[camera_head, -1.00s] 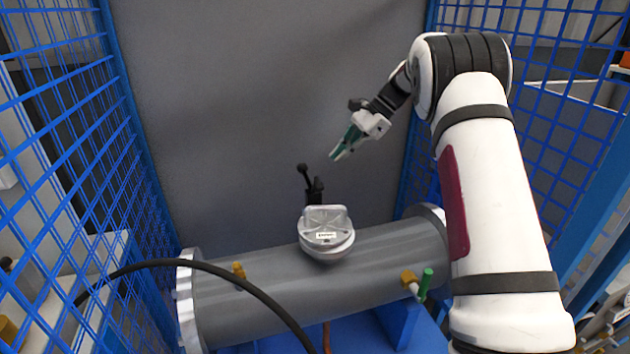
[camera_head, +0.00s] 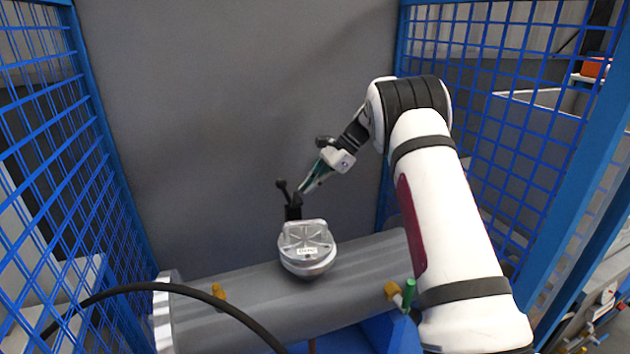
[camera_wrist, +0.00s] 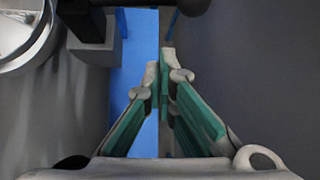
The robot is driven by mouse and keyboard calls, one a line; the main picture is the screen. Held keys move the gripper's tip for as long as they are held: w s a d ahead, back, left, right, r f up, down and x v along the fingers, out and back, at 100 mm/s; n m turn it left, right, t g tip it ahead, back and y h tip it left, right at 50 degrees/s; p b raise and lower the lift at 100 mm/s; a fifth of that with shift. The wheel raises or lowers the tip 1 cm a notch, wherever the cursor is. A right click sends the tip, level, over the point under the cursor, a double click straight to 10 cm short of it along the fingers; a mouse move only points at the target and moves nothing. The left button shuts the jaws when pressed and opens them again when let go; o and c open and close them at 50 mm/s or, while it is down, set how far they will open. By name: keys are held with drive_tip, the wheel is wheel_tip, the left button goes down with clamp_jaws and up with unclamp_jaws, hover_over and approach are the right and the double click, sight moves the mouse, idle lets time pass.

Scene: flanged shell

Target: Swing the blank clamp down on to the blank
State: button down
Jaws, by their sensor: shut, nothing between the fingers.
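The blank (camera_head: 307,262) is a round silver cover with a ribbed top and a small white label, seated on top of the grey cylindrical shell. The blank clamp (camera_head: 293,208) is black and stands upright behind the blank, with a knobbed arm (camera_head: 281,185) raised up. My gripper (camera_head: 304,188) has green-lined fingers, shut and empty. Its tips appear close to the right of the clamp's top in the head view; whether they touch it I cannot tell. In the wrist view, my fingertips (camera_wrist: 165,60) point at open space, with a round silver rim (camera_wrist: 30,45) at top left.
The grey shell (camera_head: 250,305) lies across a blue stand. A black hose (camera_head: 200,294) arches over its left end. Blue mesh panels flank both sides; a grey wall stands behind.

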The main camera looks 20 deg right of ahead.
drive_tip(key=shift+a+f+p, duration=0.15)
drive_tip(key=shift+a, duration=1)
drive_tip(key=shift+a+f+p, duration=0.1)
drive_tip(key=shift+a+p, duration=0.05)
drive_tip(key=shift+a, duration=0.95)
